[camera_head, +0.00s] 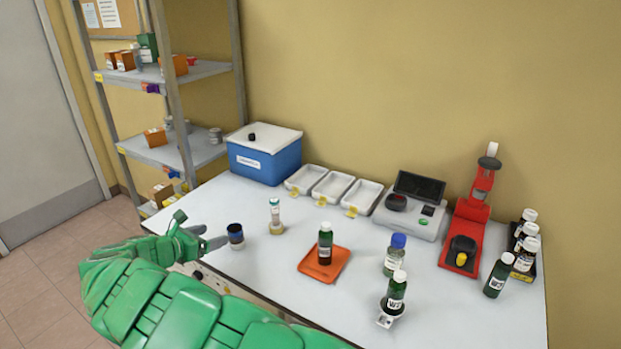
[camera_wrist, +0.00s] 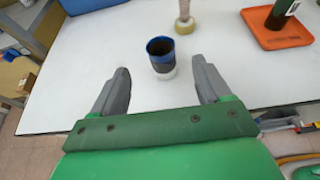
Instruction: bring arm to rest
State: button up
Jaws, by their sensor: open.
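My green arm reaches in from the bottom left in the head view. My gripper (camera_head: 208,237) is at the left front edge of the white table. In the wrist view its two grey fingers (camera_wrist: 158,90) are spread apart with nothing held. A small dark cup with a blue rim (camera_wrist: 161,55) stands upright on the table just beyond the fingertips, apart from them. The cup also shows in the head view (camera_head: 236,236), just right of the fingers.
An orange tray (camera_head: 312,268) holds a dark green bottle (camera_head: 325,243). A blue box (camera_head: 264,158), white trays (camera_head: 333,188) and a red press (camera_head: 466,230) line the back. A shelf rack (camera_head: 170,75) stands at left.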

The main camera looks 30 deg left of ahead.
jog(key=shift+w, duration=0.1)
jog(key=w+d+r+m+g+h, duration=0.1)
jog(key=w+d+r+m+h, duration=0.35)
jog(key=w+d, duration=0.6)
jog(key=w+d+r+m+g+h, duration=0.1)
jog(key=w+d+r+m+h, duration=0.1)
jog(key=w+d+r+m, duration=0.8)
jog(key=w+d+r+m+g+h, duration=0.2)
jog(key=d+m+g, duration=0.5)
jog(key=d, duration=2.4)
jog(key=s+d+r+m+g+y, duration=0.1)
jog(key=s+d+m+g+y, duration=0.1)
jog(key=s+d+m, duration=0.85)
jog(key=s+d+m+g+y, duration=0.15)
jog(key=s+d+m, duration=0.45)
jog(key=d, duration=0.7)
jog(key=s+f+n+g+y, duration=0.1)
jog(key=s+f+y, duration=0.1)
jog(key=s, duration=1)
jog(key=s+f+g+y, duration=0.2)
jog(key=s+f, duration=0.2)
jog(key=s, duration=0.8)
jog(key=shift+s+a+n+y, duration=0.15)
jog(key=shift+a+n+y, duration=0.25)
